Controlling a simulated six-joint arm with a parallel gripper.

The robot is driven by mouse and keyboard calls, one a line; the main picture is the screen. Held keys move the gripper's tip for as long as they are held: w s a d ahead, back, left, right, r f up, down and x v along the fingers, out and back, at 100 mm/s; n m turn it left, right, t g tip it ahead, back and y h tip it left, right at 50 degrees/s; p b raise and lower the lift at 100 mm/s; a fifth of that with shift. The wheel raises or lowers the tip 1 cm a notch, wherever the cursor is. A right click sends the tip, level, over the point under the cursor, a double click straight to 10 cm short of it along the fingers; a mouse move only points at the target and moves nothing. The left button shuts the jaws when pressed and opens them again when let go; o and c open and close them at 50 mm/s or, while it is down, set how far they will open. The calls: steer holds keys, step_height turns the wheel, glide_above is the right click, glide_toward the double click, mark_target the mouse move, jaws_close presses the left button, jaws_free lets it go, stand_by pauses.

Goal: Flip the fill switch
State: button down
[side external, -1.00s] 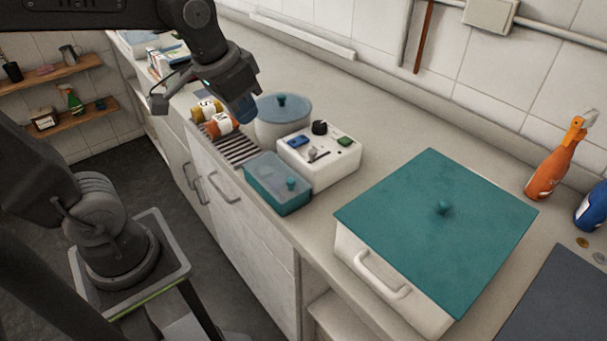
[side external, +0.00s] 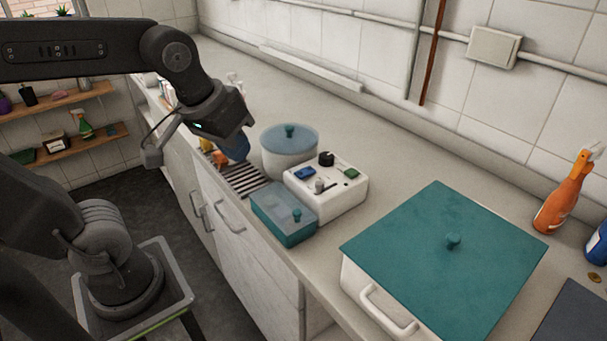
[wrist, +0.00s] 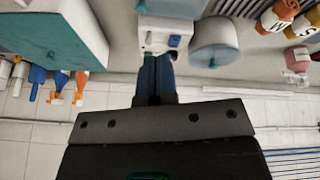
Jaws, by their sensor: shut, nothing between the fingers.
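A white control box (side external: 345,200) stands on the counter. Its top carries a black knob (side external: 326,158), a blue button (side external: 305,173), a green button (side external: 351,173) and a small grey lever (side external: 319,187). I see no label naming the fill switch, and the lever's position is too small to tell. My gripper (side external: 236,150) is shut and empty, left of the box and apart from it in the side view. In the wrist view, the blue fingers (wrist: 156,62) point towards the box (wrist: 160,24) and overlap its near edge.
A round lidded pot (side external: 288,155) stands behind the box, and a teal lidded container (side external: 284,222) sits just in front. A striped rack (side external: 243,180) lies to the left. A large teal-lidded bin (side external: 430,250) is on the right. Bare counter lies behind the box.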

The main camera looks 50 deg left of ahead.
steer(key=w+a+r+n+g, duration=0.2)
steer(key=w+n, duration=0.4)
steer(key=w, duration=0.1)
steer(key=n+g, duration=0.3)
steer(key=n, duration=0.6)
glide_above(301, 174)
steer(key=shift+w+f, duration=0.1)
steer(key=shift+f, duration=0.5)
step_height(301, 174, down, 14)
steer(key=shift+f, duration=0.1)
